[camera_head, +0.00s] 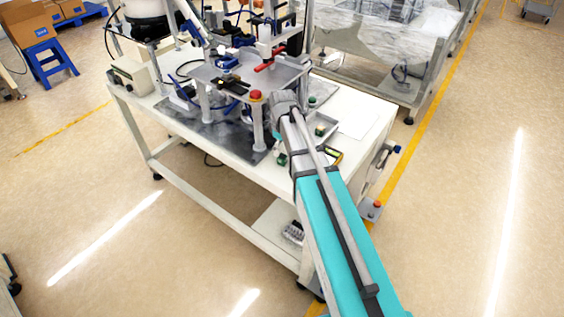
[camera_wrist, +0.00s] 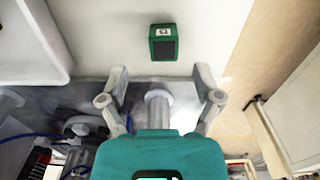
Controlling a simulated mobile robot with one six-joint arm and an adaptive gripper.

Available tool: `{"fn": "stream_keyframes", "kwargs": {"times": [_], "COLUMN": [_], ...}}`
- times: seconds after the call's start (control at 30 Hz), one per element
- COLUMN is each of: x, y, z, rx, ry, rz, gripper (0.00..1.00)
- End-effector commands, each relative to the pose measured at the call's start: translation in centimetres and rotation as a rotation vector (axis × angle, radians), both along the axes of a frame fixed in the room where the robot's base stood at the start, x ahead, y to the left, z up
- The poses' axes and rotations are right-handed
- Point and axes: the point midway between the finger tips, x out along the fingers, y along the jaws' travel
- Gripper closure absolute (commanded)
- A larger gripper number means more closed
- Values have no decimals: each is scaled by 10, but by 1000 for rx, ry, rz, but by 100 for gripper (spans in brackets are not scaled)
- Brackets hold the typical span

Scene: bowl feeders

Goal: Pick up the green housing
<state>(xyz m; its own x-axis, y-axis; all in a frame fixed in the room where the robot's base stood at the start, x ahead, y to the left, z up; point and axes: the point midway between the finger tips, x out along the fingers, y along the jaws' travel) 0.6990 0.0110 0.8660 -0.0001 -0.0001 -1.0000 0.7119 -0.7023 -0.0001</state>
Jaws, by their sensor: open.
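The green housing (camera_wrist: 163,42) is a small, dark green block with a pale marking on its top. In the wrist view it lies on a white surface, above the middle of the picture. My gripper (camera_wrist: 161,76) is open, with its two fingers spread apart and nothing between them. The housing is beyond the fingertips, roughly centred between them, and apart from them. In the head view a small green item (camera_head: 282,160) shows beside my arm; I cannot tell if it is the same housing. My fingers are not clear there.
The white workbench (camera_head: 360,118) carries a metal fixture plate (camera_head: 225,78) on posts, with a red button (camera_head: 256,96). A small tray (camera_head: 323,128) and a yellow-and-black device (camera_head: 333,156) lie near my arm. In the wrist view a pale tray edge (camera_wrist: 62,75) is at left.

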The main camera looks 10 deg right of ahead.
Motion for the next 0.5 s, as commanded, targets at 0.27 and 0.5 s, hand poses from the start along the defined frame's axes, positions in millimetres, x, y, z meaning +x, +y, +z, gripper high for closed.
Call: {"fn": "stream_keyframes", "kwargs": {"times": [0.27,0.5], "x": [0,0], "y": [0,1], "z": [0,-9], "rx": [0,0], "ry": [0,0], "rz": [0,0], "gripper": [17,17]}}
